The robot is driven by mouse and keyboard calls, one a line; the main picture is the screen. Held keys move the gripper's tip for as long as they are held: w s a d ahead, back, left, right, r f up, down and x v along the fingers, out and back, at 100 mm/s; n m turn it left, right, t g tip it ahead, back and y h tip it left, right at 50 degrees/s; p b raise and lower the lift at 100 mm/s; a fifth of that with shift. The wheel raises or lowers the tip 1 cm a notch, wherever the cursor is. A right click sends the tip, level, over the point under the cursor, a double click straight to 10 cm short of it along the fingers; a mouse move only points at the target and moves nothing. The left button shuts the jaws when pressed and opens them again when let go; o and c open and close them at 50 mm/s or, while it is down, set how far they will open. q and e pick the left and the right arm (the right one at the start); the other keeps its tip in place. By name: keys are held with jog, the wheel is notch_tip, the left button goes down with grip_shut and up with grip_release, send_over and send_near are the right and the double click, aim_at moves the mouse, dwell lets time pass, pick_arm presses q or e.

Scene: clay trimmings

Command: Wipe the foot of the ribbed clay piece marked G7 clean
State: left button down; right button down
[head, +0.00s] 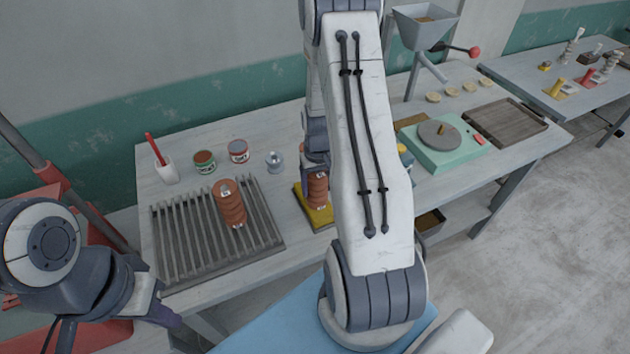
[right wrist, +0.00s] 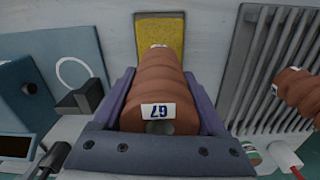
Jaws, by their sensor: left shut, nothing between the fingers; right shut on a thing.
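The ribbed clay piece marked G7 (right wrist: 158,84) is reddish brown, with a white label near the camera in the right wrist view. My right gripper (right wrist: 160,95) is shut on it, one purple finger along each side. In the head view the piece (head: 318,190) is upright at a yellow sponge (head: 318,216), partly behind my right arm. The sponge, in a dark holder, also shows beyond the piece's far end in the right wrist view (right wrist: 160,38). I cannot tell whether the foot touches it. My left gripper (head: 166,318) is shut and empty at the table's front left.
Another ribbed clay piece (head: 229,204) is on the slatted rack (head: 175,238) left of the sponge. Two small tins (head: 204,162) and a white cup with a red tool (head: 166,170) stand behind the rack. A green wheel unit (head: 445,157) is to the right.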

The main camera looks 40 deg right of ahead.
jog(key=shift+s+a, duration=0.25)
jog(key=shift+s, duration=0.8)
jog(key=shift+w+d, duration=0.3)
jog(key=shift+w, duration=1)
jog(key=shift+w+d, duration=0.35)
jog(key=shift+w, duration=1)
jog(key=shift+w+d, duration=0.3)
jog(key=shift+w, duration=1)
jog(key=shift+r, duration=0.1)
notch_tip(320, 180, up, 7)
jog(key=p, duration=0.5)
